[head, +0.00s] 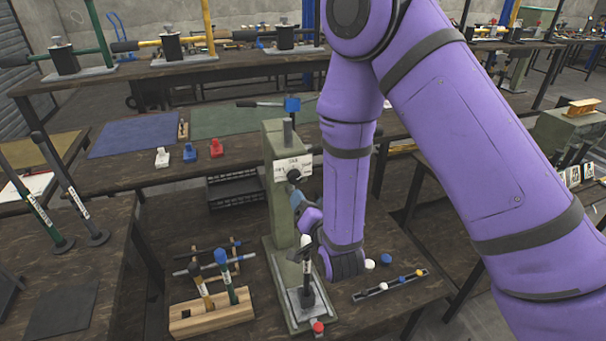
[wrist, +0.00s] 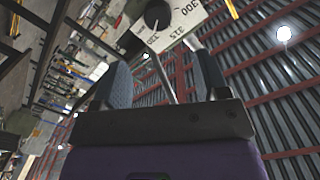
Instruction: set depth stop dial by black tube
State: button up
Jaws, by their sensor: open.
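The depth stop dial is a round black knob (head: 293,175) on a white plate (head: 293,166) on the front of a green press (head: 280,210). In the wrist view the knob (wrist: 158,14) and its plate (wrist: 188,22) with printed numbers show at the top, beyond the fingertips. My gripper (wrist: 165,68) is open, its two grey fingers apart and not touching the knob. In the head view my arm hides most of the gripper, just below the dial. A black tube with a white label (head: 307,272) stands upright at the press's base.
A wooden rack (head: 212,313) with several handled tools stands left of the press. A strip with coloured knobs (head: 390,286) lies to the right. Two long labelled tubes, green-ended (head: 45,215) and black-ended (head: 82,208), lean at the left. White, blue and red pieces (head: 190,153) sit behind.

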aim_at(296, 180)
jog(key=x, duration=1)
jog(key=shift+w+a+f, duration=0.15)
jog(key=shift+w+f, duration=0.15)
jog(key=shift+w, duration=0.05)
jog(key=c, duration=0.9)
